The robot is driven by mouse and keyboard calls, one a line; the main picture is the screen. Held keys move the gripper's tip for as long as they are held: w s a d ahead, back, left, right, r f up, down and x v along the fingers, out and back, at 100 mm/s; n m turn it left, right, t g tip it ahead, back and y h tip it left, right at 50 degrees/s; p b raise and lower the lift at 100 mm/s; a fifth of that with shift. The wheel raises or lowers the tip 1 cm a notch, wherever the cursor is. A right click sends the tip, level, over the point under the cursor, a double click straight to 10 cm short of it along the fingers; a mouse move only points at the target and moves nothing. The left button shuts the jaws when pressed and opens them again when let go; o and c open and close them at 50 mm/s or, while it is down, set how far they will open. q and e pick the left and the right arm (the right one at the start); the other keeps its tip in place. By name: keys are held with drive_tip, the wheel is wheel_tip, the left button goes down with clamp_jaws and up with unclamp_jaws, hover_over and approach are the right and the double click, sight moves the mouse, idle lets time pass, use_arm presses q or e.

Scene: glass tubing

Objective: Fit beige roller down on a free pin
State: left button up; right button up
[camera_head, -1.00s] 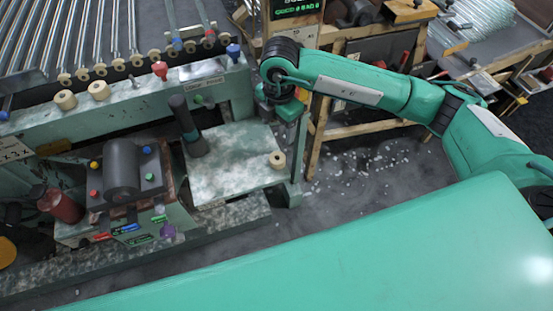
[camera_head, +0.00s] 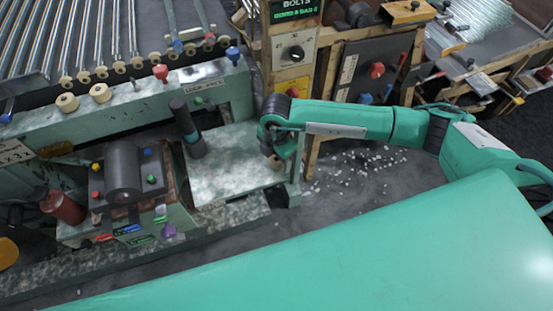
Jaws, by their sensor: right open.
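The beige roller on the grey-white plate (camera_head: 225,170) is almost wholly hidden under my right gripper; only a small beige bit (camera_head: 275,163) seems to show near the plate's right edge. My right gripper (camera_head: 275,154) is open and points down right over that spot. I cannot tell whether its fingers straddle the roller. Two beige rollers, a left one (camera_head: 67,103) and a right one (camera_head: 100,93), sit on the green rail (camera_head: 120,108). A bare thin pin (camera_head: 134,85) stands on the rail to their right. My left gripper is out of view.
A red knob (camera_head: 160,73) and a blue knob (camera_head: 233,55) stand on the rail. A dark upright cylinder (camera_head: 187,128) stands at the plate's left. Glass tubes (camera_head: 100,35) lie behind the rail. A wooden-framed panel (camera_head: 293,55) stands behind my right arm.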

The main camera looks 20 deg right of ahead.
drive_tip(key=shift+f, duration=0.3)
drive_tip(key=c, duration=1.1)
drive_tip(key=shift+o, duration=0.2)
drive_tip(key=shift+r, duration=0.1)
